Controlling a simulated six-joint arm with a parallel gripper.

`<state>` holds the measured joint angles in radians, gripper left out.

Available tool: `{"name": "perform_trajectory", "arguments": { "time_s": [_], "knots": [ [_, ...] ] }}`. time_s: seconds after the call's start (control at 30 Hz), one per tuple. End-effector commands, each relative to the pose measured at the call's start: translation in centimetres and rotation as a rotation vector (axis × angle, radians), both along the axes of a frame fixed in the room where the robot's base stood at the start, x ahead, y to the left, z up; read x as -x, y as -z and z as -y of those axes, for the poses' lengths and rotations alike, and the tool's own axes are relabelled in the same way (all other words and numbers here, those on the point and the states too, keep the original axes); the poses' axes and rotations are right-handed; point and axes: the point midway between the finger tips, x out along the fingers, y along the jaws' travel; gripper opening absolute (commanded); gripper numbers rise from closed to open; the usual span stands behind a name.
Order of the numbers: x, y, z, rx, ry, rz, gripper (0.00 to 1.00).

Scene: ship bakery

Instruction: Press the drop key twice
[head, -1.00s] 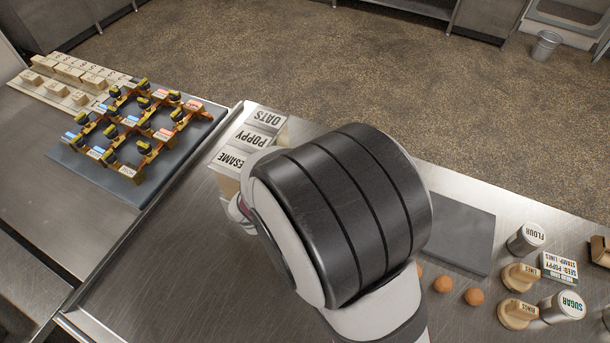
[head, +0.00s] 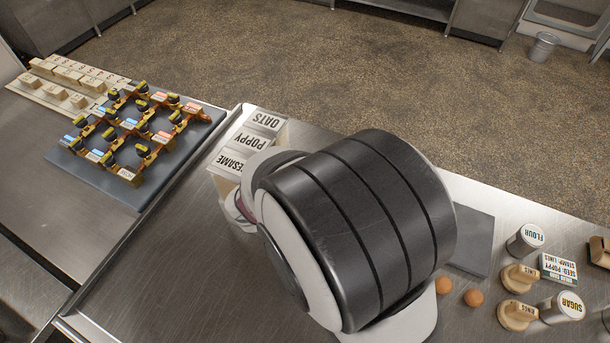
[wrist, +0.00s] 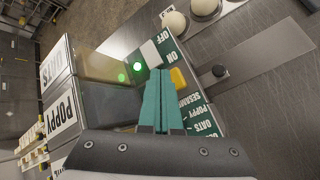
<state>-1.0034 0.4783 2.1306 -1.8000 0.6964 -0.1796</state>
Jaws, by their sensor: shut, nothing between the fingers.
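In the wrist view my gripper (wrist: 161,75) is shut and empty, its teal fingers together. The fingertips are over a green label panel (wrist: 199,113) marked ON, OFF, SESAME, POPPY and OATS. A yellow key (wrist: 178,77) shows just right of the fingertips, and a pale block (wrist: 150,53) just beyond them to the left. No label naming the drop key is readable, so I cannot tell which part it is. Whether the fingertips touch anything is unclear. Green lights (wrist: 137,66) glow left of the fingers. In the head view my arm hides the fingers and panel.
Seed bins (head: 237,152) labelled OATS, POPPY and SESAME stand beside my wrist. A grey slab (head: 472,240), brown balls (head: 473,298), the flour tin (head: 525,239), the sugar tin (head: 562,307) and wooden stamps (head: 518,314) lie right. A rack (head: 135,130) stands on the left counter.

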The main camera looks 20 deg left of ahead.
Motion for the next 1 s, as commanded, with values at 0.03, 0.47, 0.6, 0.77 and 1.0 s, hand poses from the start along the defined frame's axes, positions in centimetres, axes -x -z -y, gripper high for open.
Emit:
{"name": "perform_trajectory", "arguments": {
  "time_s": [0.03, 0.47, 0.6, 0.77, 1.0],
  "knots": [
    [0.0, 0.0, 0.0, 0.0, 0.0, 0.0, 0.0],
    [0.0, -2.4, 0.0, -0.003, 0.0, 0.003, 0.0],
    [-0.1, -3.8, -0.1, -0.002, 0.001, 0.003, 0.0],
    [0.0, -4.9, 0.0, -0.001, 0.0, 0.001, 0.0],
    [0.0, -5.0, 0.0, 0.001, -0.001, 0.0, 0.0]
  ]
}}
